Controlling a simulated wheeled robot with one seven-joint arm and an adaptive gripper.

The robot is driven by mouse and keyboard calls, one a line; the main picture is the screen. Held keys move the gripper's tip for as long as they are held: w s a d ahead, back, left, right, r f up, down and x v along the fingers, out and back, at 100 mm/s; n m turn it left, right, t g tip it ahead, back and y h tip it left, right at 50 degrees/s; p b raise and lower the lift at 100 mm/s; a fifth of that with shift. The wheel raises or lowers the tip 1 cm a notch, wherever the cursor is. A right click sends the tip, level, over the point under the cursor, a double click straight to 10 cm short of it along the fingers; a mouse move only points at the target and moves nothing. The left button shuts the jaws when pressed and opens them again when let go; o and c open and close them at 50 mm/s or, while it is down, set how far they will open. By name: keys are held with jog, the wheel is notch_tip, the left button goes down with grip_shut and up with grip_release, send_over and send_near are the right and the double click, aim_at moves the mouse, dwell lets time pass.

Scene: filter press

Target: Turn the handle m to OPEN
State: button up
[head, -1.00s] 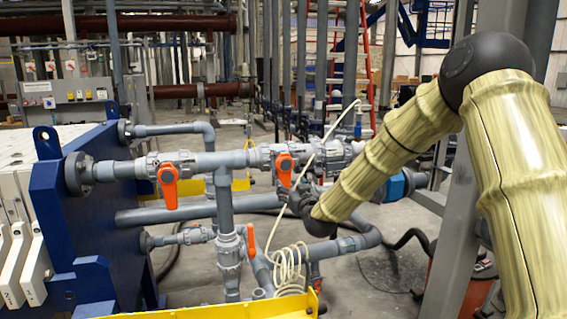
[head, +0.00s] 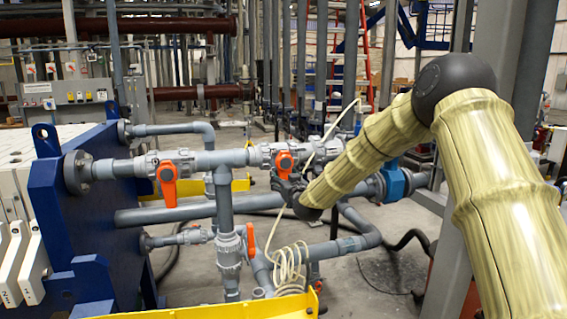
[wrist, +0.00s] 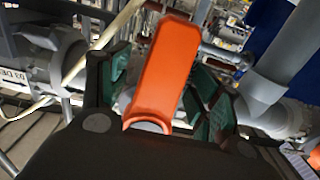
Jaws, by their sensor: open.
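An orange valve handle (head: 284,162) sits on the upper grey pipe, right of the vertical pipe. Its lower part is hidden behind my gripper (head: 286,185) in the head view. In the wrist view the orange handle (wrist: 165,70) stands between the green-padded fingers of my gripper (wrist: 160,92), one finger on each side. The fingers are open; I cannot tell whether either touches the handle. No letter m or OPEN mark is readable on it.
Another orange handle (head: 168,185) hangs down on the same pipe to the left. A lower orange handle (head: 250,242) stands upright near a coiled pale hose (head: 290,268). A yellow rail (head: 220,309) runs along the front; a grey post (head: 455,215) stands at right.

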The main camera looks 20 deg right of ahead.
aim_at(297, 157)
jog(key=c, duration=1.2)
jog(key=shift+d+r+n+b, duration=0.1)
jog(key=shift+d+n+b, duration=0.15)
jog(key=shift+d+n, duration=0.55)
jog(key=shift+d+r+n+b, duration=0.1)
jog(key=shift+d+n+b, duration=0.15)
jog(key=shift+n, duration=0.95)
jog(key=shift+w+d+r+n+b, duration=0.1)
jog(key=shift+d+r+n+b, duration=0.75)
jog(key=shift+n, duration=1)
jog(key=shift+d+r+n+b, duration=0.4)
jog(key=shift+r+n+b, duration=0.5)
jog(key=shift+n, duration=1)
jog(key=shift+w+d+r+n+b, duration=0.1)
jog(key=shift+d+r+n+b, duration=0.5)
jog(key=shift+n+b, duration=0.9)
jog(key=n, duration=0.1)
jog(key=n+b, duration=0.1)
jog(key=n, duration=0.1)
jog(key=shift+r, duration=0.4)
jog(key=shift+d+r+n+b, duration=0.1)
jog(key=shift+r+n+b, duration=0.3)
jog(key=shift+r+n, duration=0.3)
jog(key=o, duration=1.1)
jog(key=shift+f, duration=0.15)
jog(key=shift+o, duration=0.2)
jog(key=shift+s+f, duration=0.1)
jog(key=shift+s, duration=0.05)
